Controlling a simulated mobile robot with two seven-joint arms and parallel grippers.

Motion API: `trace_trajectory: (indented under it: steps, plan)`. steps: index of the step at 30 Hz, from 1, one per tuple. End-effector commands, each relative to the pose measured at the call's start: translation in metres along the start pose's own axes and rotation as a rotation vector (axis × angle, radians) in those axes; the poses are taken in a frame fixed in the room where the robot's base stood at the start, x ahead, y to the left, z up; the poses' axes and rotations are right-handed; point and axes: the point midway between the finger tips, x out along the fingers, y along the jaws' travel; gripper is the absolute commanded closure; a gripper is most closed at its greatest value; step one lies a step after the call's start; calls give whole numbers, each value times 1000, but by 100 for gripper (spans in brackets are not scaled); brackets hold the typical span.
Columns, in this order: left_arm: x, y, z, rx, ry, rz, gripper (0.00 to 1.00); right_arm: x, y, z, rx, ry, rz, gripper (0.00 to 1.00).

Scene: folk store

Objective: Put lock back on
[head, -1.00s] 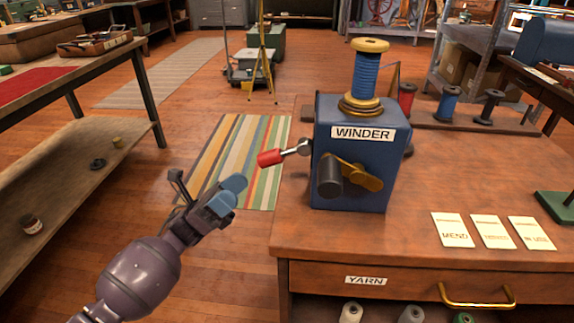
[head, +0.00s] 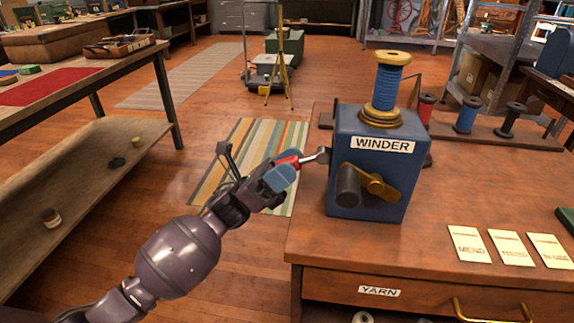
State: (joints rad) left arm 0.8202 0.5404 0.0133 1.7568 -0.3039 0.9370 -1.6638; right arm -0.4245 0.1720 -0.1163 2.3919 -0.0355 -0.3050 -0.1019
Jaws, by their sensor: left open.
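The blue winder box (head: 346,197) stands on the wooden counter, with a "WINDER" label, a spool of blue thread on top and a dark-knobbed brass crank (head: 376,187) on its front. A lever with a red grip (head: 289,160) sticks out of its left side on a metal rod. My left gripper (head: 281,172) is open at the red grip, with its blue fingertips overlapping it. The fingers hide part of the grip, and I cannot tell whether they touch it. I see nothing clearly marked as a lock. My right gripper is not in view.
The wooden counter (head: 440,200) holds several cards at the right and a rack of spools behind the winder. A "YARN" drawer (head: 420,290) is below. A workbench stands at the left. Open floor with a striped rug (head: 225,160) lies between.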

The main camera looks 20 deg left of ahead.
Motion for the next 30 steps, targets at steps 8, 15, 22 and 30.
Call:
trace_trajectory:
  steps: [8,15,22,30]
  plan:
    - [0,0,0,0,0,0,57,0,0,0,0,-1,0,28]
    - [0,0,0,0,0,0,94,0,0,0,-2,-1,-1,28]
    - [0,0,0,0,2,1,100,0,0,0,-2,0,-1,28]
    - [6,7,7,9,72,8,100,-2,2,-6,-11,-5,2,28]
